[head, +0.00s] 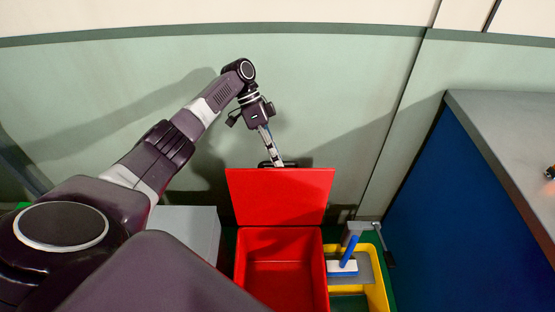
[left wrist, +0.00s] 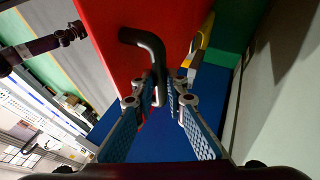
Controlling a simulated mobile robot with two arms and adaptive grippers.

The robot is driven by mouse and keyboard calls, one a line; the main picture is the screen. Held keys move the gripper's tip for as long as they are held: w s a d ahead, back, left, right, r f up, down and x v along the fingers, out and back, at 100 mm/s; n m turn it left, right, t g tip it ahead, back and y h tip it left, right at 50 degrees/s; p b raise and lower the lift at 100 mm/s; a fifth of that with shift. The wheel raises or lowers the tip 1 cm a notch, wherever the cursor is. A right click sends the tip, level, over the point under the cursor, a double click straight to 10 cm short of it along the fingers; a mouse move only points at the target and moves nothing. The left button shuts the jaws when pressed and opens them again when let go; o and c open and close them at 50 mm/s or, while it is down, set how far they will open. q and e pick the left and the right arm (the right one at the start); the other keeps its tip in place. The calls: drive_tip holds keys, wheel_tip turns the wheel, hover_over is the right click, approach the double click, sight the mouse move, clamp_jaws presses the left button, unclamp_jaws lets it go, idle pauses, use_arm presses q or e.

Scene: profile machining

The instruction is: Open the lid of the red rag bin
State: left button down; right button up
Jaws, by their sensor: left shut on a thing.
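The red rag bin (head: 282,240) stands on the floor below me, and its inside shows empty in the head view. Its red lid (head: 281,198) is raised, standing up at the back edge near the wall. My left gripper (head: 277,163) reaches down behind the lid's top edge. In the left wrist view the black handle (left wrist: 143,38) sticks out from the red lid (left wrist: 112,18), and my left gripper (left wrist: 164,88) is shut on the handle's free end. My right gripper is in neither view.
A yellow mop bucket (head: 378,283) with a blue-and-white tool stands close to the bin's right side. A grey box (head: 188,226) is at its left. A blue cabinet (head: 440,215) with a grey top is at the right, and the pale green wall (head: 330,100) is close behind.

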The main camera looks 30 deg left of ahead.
use_arm(q)
drive_tip(key=shift+s+f, duration=0.25)
drive_tip(key=shift+f, duration=0.3)
drive_tip(key=c, duration=2.1)
unclamp_jaws()
drive_tip(key=shift+w, duration=0.15)
drive_tip(key=shift+o, duration=0.8)
drive_tip(key=shift+w+a, duration=0.1)
drive_tip(key=shift+w, duration=0.05)
drive_tip(key=v, duration=1.2)
